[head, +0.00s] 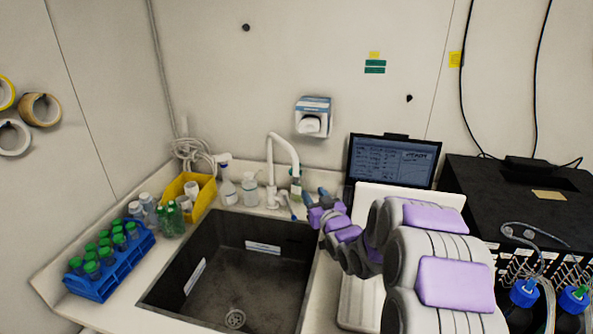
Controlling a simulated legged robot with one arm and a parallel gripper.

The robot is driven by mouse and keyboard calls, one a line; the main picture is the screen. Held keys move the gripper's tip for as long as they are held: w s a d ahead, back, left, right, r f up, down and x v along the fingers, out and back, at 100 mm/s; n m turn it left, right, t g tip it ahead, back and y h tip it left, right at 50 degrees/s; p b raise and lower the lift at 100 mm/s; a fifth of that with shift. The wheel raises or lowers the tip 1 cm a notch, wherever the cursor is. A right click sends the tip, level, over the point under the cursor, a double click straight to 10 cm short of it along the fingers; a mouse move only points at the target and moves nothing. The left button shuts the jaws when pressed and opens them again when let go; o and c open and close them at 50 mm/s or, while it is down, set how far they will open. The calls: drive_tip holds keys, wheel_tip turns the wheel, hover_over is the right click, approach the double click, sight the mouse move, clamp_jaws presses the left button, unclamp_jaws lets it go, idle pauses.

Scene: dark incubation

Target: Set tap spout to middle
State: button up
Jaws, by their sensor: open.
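The white tap (271,190) stands at the back rim of the dark sink (180,259). Its tall spout (285,138) rises, bends over and points to the right in the head view, with its outlet over the rear right part of the sink area. My gripper (312,202), purple and grey, is just right of the tap and below the spout's outlet. Its jaws are open and hold nothing visible. A gap shows between it and the spout; the exact depth is hard to tell. My arm hides part of the counter to the right.
Bottles (228,185) stand left of the tap, close to a yellow bin (203,187). A blue rack (110,262) of green-capped tubes is left of the sink. A screen (392,162) and black unit (520,195) stand right. The space above the sink is clear.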

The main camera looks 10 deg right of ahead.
sight(297, 172)
drive_tip(key=w+a, duration=0.1)
drive_tip(key=w, duration=0.4)
drive_tip(key=w+a, duration=0.1)
drive_tip(key=w, duration=0.4)
drive_tip(key=w+a+b, duration=0.1)
drive_tip(key=w, duration=0.4)
drive_tip(key=shift+w+a+f, duration=0.1)
drive_tip(key=shift+w, duration=0.15)
clamp_jaws()
idle(0.4)
